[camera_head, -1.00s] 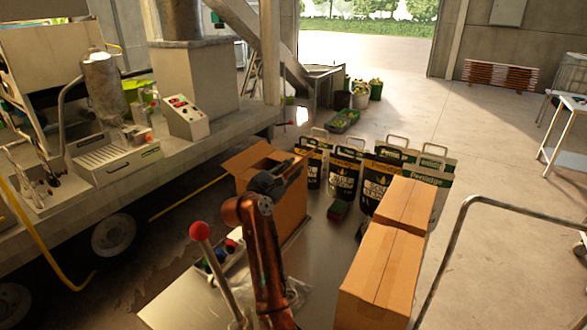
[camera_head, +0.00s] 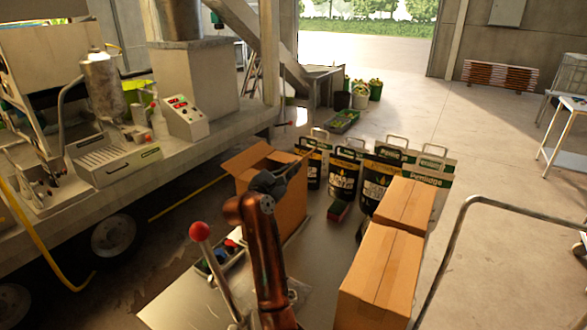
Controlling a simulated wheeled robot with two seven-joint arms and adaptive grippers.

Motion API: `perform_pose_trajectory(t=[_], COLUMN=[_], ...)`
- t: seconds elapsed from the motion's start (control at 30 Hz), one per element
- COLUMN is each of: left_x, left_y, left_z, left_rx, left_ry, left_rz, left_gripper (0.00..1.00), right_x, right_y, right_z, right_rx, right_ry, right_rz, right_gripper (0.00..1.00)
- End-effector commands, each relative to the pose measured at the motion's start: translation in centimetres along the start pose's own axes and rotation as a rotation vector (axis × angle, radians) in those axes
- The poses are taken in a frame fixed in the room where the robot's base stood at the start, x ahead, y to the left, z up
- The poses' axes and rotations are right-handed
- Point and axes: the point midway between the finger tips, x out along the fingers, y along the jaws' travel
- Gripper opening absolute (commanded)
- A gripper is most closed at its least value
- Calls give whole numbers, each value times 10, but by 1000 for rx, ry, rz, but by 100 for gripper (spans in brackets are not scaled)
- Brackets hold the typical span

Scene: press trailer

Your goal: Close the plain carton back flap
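The plain carton (camera_head: 293,208) stands upright beyond my arm. Its left flap (camera_head: 243,158) sticks outward, and an upright flap edge shows at its right rim. The back flap cannot be told clearly at this size. My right gripper (camera_head: 273,181) is dark and sits at the carton's near top edge, over or against the opening. My arm hides part of the near side. The fingers are too small and dark to tell whether they are open or shut, or touching a flap. My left gripper is not in view.
Two closed cartons (camera_head: 381,264) stand to the right. Printed black-and-white bags (camera_head: 343,175) stand behind the plain carton. A red-knobbed lever (camera_head: 200,232) rises left of my arm. A metal rail (camera_head: 458,240) curves at right. The trailer (camera_head: 150,200) fills the left.

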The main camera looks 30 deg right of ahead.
Motion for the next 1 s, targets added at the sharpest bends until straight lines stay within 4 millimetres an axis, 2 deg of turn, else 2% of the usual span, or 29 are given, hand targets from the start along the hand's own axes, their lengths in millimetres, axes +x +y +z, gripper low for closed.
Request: perform_pose_trajectory(t=[0.17,0.37,0.7,1.0], left_x=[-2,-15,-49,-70], left_y=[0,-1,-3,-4], left_z=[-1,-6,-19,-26], left_rx=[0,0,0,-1], left_ry=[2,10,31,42], left_rz=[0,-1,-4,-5], left_gripper=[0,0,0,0], right_x=[0,-1,-1,-1], right_y=[1,6,17,23], right_z=[1,3,3,-2], right_rx=[-12,-83,-329,-520], right_ry=[0,2,2,1], right_rz=[0,1,1,1], right_gripper=[0,0,0,0])
